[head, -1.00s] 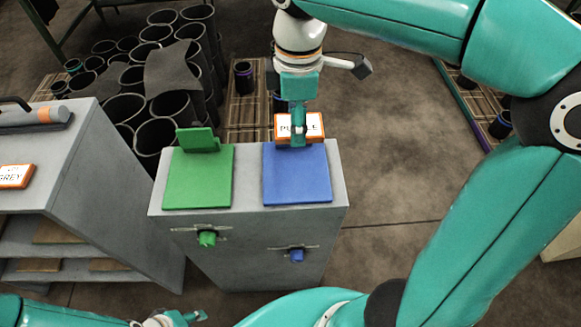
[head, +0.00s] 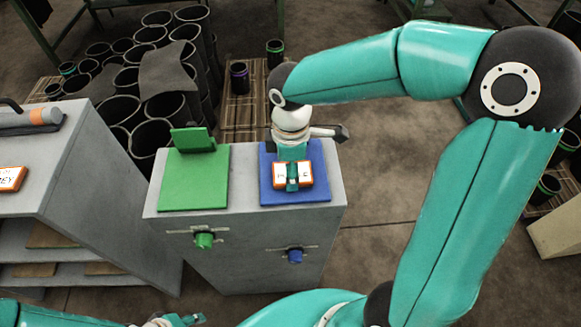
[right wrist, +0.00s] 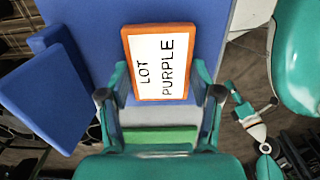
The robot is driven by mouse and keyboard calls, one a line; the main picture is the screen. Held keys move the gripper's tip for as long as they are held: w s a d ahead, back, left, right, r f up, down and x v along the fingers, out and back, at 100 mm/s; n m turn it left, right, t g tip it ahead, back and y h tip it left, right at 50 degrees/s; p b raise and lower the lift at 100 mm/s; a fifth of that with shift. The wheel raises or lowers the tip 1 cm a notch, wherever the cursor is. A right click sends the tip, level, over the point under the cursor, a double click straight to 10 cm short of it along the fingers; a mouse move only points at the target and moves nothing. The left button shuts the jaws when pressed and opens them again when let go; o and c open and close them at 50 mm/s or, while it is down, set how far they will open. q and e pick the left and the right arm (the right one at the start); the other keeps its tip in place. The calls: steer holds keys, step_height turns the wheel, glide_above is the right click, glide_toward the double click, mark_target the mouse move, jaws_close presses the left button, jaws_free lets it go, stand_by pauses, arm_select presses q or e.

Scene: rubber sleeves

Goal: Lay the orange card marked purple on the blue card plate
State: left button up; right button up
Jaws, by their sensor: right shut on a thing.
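The orange-rimmed card reading LOT PURPLE (right wrist: 161,62) is between the fingers of my right gripper (head: 292,182), which is shut on it. In the head view the card (head: 307,174) appears over the front half of the blue card plate (head: 318,160). The right wrist view shows the blue plate (right wrist: 200,14) behind the card; whether they touch I cannot tell. My wrist and gripper hide part of the plate. My left gripper (head: 190,319) is at the bottom edge of the head view, away from the card; its opening is unclear.
A green plate (head: 190,190) with a raised green flap lies left of the blue plate on the grey stand (head: 245,255). Green and blue knobs are on the stand's front. A grey shelf unit with another orange card (head: 10,179) stands left. Black sleeves (head: 150,140) stand behind.

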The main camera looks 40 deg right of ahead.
steer(key=o, duration=1.1)
steer(key=shift+o, duration=0.2)
step_height(320, 180, up, 12)
steer(key=shift+p, duration=0.45)
